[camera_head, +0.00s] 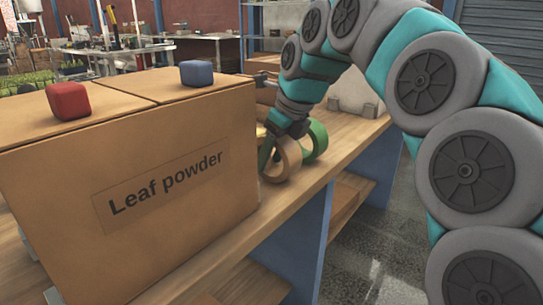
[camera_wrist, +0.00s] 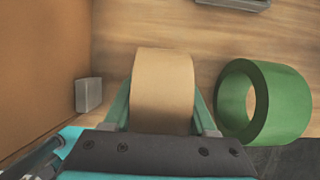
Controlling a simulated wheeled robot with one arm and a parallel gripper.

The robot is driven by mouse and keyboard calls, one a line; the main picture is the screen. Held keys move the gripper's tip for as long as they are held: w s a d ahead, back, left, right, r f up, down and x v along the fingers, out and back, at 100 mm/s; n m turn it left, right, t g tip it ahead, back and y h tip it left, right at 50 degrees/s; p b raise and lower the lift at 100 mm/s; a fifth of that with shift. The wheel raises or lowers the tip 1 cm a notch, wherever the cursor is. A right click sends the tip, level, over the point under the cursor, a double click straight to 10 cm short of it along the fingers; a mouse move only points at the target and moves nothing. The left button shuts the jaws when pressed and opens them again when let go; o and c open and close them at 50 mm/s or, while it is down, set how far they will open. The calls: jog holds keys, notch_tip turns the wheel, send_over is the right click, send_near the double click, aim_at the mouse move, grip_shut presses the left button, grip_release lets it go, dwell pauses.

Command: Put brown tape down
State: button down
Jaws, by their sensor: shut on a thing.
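The brown tape (camera_wrist: 162,88) is a tan roll between the two green fingers of my gripper (camera_wrist: 161,108) in the wrist view. My gripper is shut on it. In the head view the brown tape (camera_head: 285,158) shows low at the wooden bench top, beside the big box, with my gripper (camera_head: 279,140) coming down on it from above. I cannot tell whether the roll touches the bench. A green tape roll (camera_wrist: 264,101) is close to the right of my gripper in the wrist view, and it also shows in the head view (camera_head: 316,140).
The "Leaf powder" box (camera_head: 170,180) fills the bench's left side, with a red block (camera_head: 68,100) and a blue block (camera_head: 197,73) on top. A small grey block (camera_wrist: 89,95) is by the box wall. The bench (camera_head: 315,177) has bare wood nearby; its edge lies to the right.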

aim_at(288, 142)
jog(key=shift+f, duration=0.15)
jog(key=shift+c, duration=1)
grip_release()
jog(key=v, duration=1.1)
jog(key=shift+w+a+p, duration=0.1)
jog(key=shift+p, duration=0.25)
jog(key=shift+d+r+p, duration=0.25)
jog(key=shift+r+p, duration=0.05)
jog(key=shift+r, duration=0.4)
jog(key=shift+s, duration=0.25)
